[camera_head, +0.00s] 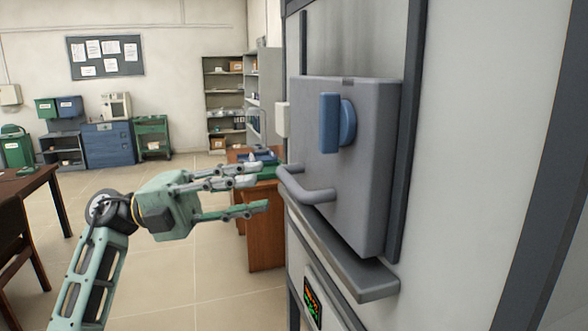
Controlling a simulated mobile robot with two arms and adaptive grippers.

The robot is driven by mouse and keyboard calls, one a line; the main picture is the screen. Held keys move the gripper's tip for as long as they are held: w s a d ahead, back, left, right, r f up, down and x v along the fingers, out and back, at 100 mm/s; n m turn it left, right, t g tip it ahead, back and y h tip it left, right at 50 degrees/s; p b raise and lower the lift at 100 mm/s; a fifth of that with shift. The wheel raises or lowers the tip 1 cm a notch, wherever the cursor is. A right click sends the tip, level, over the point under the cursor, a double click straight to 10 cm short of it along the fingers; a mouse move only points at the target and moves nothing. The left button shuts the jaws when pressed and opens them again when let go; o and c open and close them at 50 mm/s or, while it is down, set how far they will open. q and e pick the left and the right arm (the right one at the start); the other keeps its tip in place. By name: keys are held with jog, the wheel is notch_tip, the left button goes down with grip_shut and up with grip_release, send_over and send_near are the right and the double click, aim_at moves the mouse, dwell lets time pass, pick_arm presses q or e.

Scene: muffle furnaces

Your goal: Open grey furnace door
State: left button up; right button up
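The grey furnace door (368,190) is a thick upright slab on the front of the light grey furnace (480,130). It appears shut. A blue latch handle (330,122) on a round blue boss sticks out of its upper part. A grey bar handle (308,190) curves out from its lower left. My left gripper (256,190) is left of the bar handle, pointing right towards it, with its fingers spread and nothing between them. The fingertips look apart from the handle. My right gripper does not show.
A grey ledge (352,274) juts out under the door, above a lit display panel (313,300). A brown desk (266,228) stands behind my gripper. A dark table (28,182) and chair (14,245) are at the left. Tiled floor (185,285) between is clear.

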aim_at(285, 185)
pick_arm(q)
jog(key=d, duration=0.1)
jog(key=s+d+r+p, duration=0.1)
jog(key=d, duration=0.1)
jog(key=d+p, duration=0.1)
jog(key=shift+s+d+r, duration=0.2)
jog(key=shift+r, duration=0.2)
jog(key=shift+f+p+x, duration=0.2)
jog(key=shift+p+x, duration=0.3)
jog(key=shift+x, duration=0.6)
jog(key=shift+d, duration=0.2)
jog(key=shift+a, duration=0.1)
grip_shut()
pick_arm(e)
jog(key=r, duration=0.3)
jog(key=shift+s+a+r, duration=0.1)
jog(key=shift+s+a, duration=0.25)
